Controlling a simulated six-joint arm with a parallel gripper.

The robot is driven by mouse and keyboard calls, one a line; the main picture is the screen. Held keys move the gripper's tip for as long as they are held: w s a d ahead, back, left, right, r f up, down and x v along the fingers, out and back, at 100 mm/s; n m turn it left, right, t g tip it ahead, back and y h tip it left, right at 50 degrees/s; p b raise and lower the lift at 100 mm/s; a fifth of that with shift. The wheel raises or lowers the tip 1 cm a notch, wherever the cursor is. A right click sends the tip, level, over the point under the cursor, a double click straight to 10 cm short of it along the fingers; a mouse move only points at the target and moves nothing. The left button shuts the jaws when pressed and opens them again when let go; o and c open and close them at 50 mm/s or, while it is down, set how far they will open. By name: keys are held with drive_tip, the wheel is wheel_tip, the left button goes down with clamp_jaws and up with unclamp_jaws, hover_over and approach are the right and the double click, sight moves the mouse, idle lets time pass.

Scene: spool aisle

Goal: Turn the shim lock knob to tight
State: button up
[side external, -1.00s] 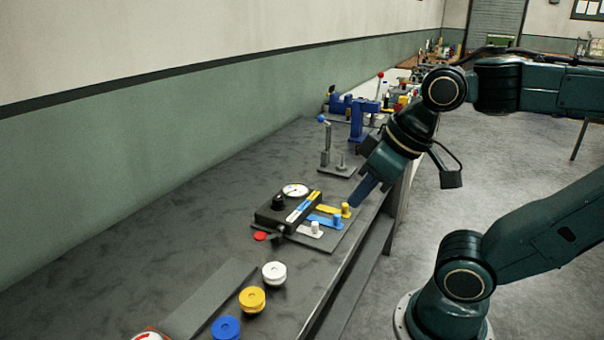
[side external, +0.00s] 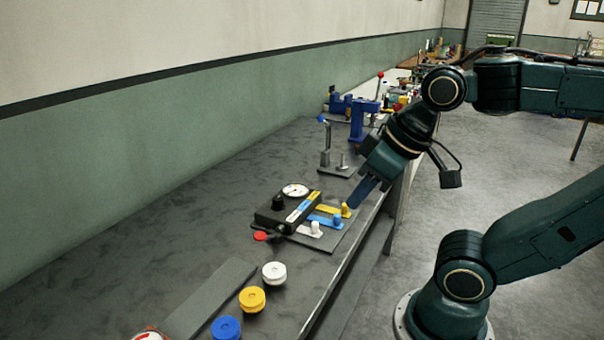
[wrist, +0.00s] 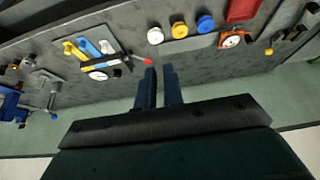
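The shim unit is a dark box (side external: 272,222) on a plate on the bench, with a white dial gauge (side external: 295,190) on top. A black knob (side external: 279,202) stands on the box near the gauge; its setting is too small to read. Yellow (side external: 328,210), blue (side external: 322,220) and white (side external: 307,231) tabs with pegs stick out from its right side. My gripper (side external: 352,206) is beside the yellow peg in the side view, right of the knob and apart from it. In the wrist view my gripper (wrist: 160,70) shows two fingers with an empty gap; the knob is not clear there.
White (side external: 274,273), yellow (side external: 252,300) and blue (side external: 226,328) spools stand in front, beside a grey bar (side external: 210,298). A lever stand (side external: 326,150) with a blue ball is behind. Bench is bare towards the wall.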

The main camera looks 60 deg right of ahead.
drive_tip(key=o, duration=0.7)
drive_tip(key=shift+w+r, duration=0.15)
drive_tip(key=shift+w, duration=0.05)
drive_tip(key=shift+o, duration=0.9)
drive_tip(key=shift+w+d+r, duration=0.15)
drive_tip(key=shift+w+r, duration=0.05)
drive_tip(key=shift+w, duration=0.15)
drive_tip(key=w+d+r+n+g, duration=0.1)
drive_tip(key=w+d+r+n, duration=0.15)
drive_tip(key=w, duration=0.55)
drive_tip(key=n+g, duration=0.5)
drive_tip(key=n, duration=0.1)
hover_over(278, 198)
wheel_tip(278, 198, down, 12)
drive_tip(key=shift+f, duration=0.2)
drive_tip(key=shift+f, duration=0.15)
wheel_tip(278, 198, down, 14)
drive_tip(key=shift+r, duration=0.25)
